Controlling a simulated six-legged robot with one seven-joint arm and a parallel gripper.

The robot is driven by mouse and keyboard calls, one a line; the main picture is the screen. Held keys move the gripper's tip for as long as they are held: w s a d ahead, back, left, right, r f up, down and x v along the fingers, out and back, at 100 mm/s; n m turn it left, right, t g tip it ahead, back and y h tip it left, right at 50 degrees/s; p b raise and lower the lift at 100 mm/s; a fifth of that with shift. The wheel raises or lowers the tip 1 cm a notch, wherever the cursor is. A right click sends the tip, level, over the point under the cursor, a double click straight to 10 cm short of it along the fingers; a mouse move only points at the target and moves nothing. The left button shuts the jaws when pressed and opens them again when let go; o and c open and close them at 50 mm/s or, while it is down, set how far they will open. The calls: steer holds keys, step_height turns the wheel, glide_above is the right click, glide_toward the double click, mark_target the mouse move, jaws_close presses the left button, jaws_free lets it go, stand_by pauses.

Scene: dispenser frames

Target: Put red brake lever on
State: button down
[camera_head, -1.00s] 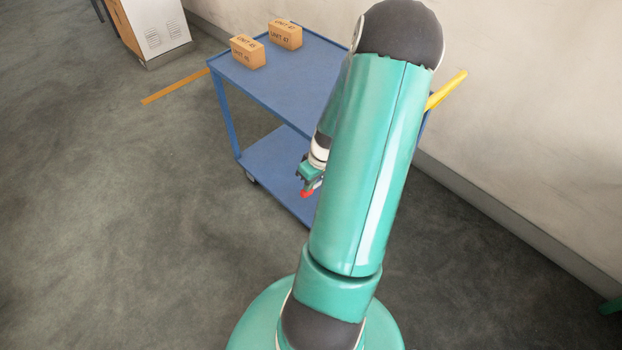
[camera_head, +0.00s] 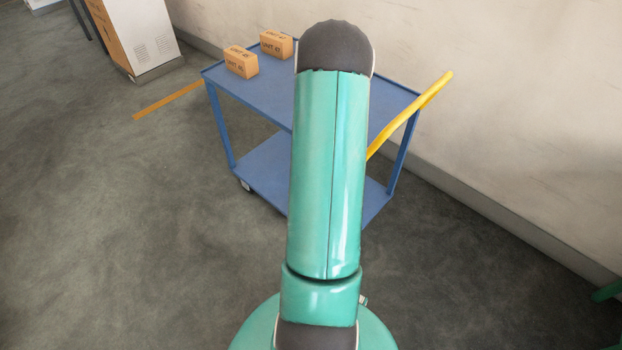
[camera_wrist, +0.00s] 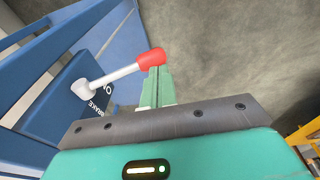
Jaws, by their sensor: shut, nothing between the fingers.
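The brake lever shows in the wrist view, with a red grip (camera_wrist: 150,58) on a pale grey shaft (camera_wrist: 118,76). The shaft runs down left to a round pivot (camera_wrist: 82,89) on a blue plate (camera_wrist: 62,108) marked BRAKE. A second white marking beside the shaft is only partly readable. My gripper (camera_wrist: 158,74) is shut and empty, with its green fingertips right by the red grip. I cannot tell whether they touch it. In the head view my own arm hides the gripper and the lever. The blue cart (camera_head: 262,88) stands behind the arm.
Two cardboard boxes, one nearer (camera_head: 241,62) and one farther (camera_head: 276,44), stand on the cart's top shelf. A yellow bar (camera_head: 410,115) slants at the cart's right side. The wall (camera_head: 500,110) is close behind. Floor at left is open.

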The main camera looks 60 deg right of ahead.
step_height(320, 180, down, 3)
steer(key=shift+a+r, duration=0.1)
steer(key=shift+r, duration=0.05)
steer(key=shift+d+f, duration=0.25)
steer(key=shift+f, duration=0.7)
steer(key=shift+s+f, duration=0.1)
steer(key=shift+f, duration=0.05)
steer(key=shift+a+f, duration=0.1)
steer(key=shift+f, duration=0.05)
steer(key=shift+a, duration=0.1)
